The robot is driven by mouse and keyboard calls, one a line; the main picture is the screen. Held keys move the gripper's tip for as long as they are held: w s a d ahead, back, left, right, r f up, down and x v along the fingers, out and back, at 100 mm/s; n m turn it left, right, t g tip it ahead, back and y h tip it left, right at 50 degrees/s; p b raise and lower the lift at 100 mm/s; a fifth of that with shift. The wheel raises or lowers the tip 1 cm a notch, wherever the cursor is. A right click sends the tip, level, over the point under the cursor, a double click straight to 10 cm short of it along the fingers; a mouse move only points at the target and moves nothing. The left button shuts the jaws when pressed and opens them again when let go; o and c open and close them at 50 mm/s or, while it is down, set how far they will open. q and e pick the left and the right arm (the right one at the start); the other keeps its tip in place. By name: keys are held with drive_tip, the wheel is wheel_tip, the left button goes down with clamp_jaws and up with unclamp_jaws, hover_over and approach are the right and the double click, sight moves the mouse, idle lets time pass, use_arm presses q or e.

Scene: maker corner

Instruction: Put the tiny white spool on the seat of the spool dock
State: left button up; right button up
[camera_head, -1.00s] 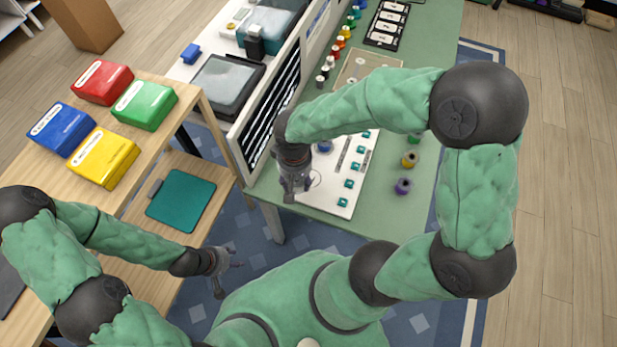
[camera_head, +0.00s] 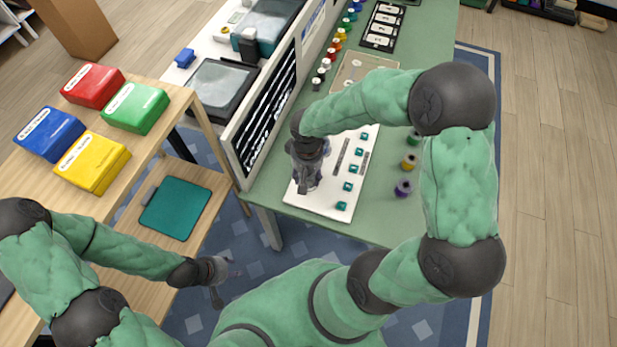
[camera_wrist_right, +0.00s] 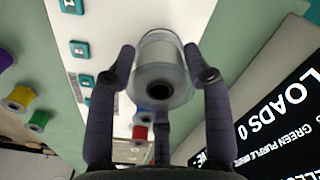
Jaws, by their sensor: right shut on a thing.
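The white spool (camera_wrist_right: 160,78) is between the fingers of my right gripper (camera_wrist_right: 160,55) in the right wrist view. The right gripper (camera_head: 305,185) is shut on it and is over the left part of a white board in the head view. The board (camera_head: 325,203) carries teal blocks and grey strips; its surface also shows in the right wrist view (camera_wrist_right: 68,50). I cannot make out the spool dock's seat; the gripper and arm hide part of the board. My left gripper (camera_head: 226,282) is empty, its fingers apart, low beside the wooden shelf.
Purple (camera_head: 403,188) and yellow (camera_head: 409,163) spools stand right of the board. Several coloured spools line the bench's back left. A black lettered panel (camera_head: 268,115) edges the green bench (camera_head: 385,215). Coloured boxes sit on the wooden shelf (camera_head: 150,130).

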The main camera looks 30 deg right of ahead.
drive_tip(key=f, duration=0.1)
drive_tip(key=w+d+f, duration=0.1)
drive_tip(key=w+f, duration=0.1)
drive_tip(key=shift+w+d+f+b, duration=0.15)
drive_tip(key=shift+d+b, duration=0.15)
drive_tip(key=shift+b, duration=0.1)
wheel_tip(320, 180, down, 3)
drive_tip(key=shift+w+d+f+b, duration=0.1)
drive_tip(key=shift+f+b, duration=0.05)
drive_tip(key=shift+b, duration=0.6)
drive_tip(key=shift+f, duration=0.2)
drive_tip(key=o, duration=1.2)
drive_tip(key=shift+r, duration=0.1)
drive_tip(key=shift+c, duration=0.2)
drive_tip(key=shift+r, duration=0.1)
